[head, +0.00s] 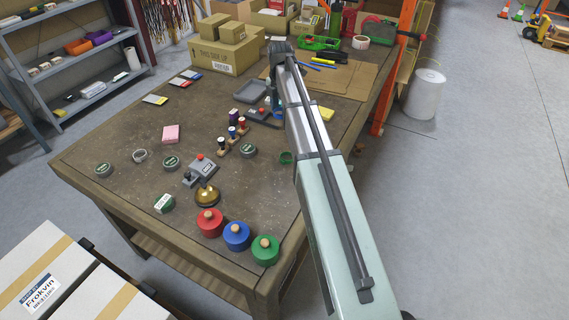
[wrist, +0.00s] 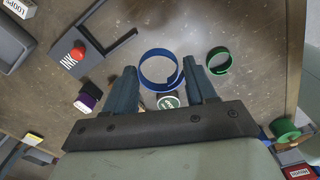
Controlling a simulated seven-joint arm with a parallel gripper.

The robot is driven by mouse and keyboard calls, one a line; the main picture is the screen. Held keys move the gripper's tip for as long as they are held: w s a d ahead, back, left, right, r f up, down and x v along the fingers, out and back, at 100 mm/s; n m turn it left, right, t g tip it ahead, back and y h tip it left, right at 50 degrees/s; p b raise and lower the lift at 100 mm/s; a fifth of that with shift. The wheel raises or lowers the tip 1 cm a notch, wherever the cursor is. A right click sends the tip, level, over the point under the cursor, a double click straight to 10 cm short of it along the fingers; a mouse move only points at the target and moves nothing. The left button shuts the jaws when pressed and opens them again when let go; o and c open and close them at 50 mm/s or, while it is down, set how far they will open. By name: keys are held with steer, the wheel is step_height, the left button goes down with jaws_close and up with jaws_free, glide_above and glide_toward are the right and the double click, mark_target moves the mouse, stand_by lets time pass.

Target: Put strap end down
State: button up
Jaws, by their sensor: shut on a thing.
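A blue strap (wrist: 143,78) curls into an open-topped loop between the fingers of my gripper (wrist: 160,68) in the wrist view. Its ends overlap at the right side of the loop. My gripper is shut on it, with one finger at each side of the loop. In the head view my arm reaches over the table's right side, and a bit of blue (head: 278,114) shows beside the arm. The arm hides most of the gripper there. Whether the strap touches the table is unclear.
A green coil (wrist: 219,61) lies right of the strap. A grey ink tray (wrist: 108,28) with a red knob is at left. A round green-labelled tin (wrist: 168,102) is below the loop. Several stamps and tins are spread on the table (head: 110,200); boxes (head: 222,57) stand behind.

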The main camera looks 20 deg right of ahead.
mark_target(280, 136)
steer(key=shift+n, duration=0.4)
steer(key=shift+f, duration=5.05)
steer(key=shift+f, duration=0.1)
steer(key=o, duration=1)
step_height(280, 136, up, 12)
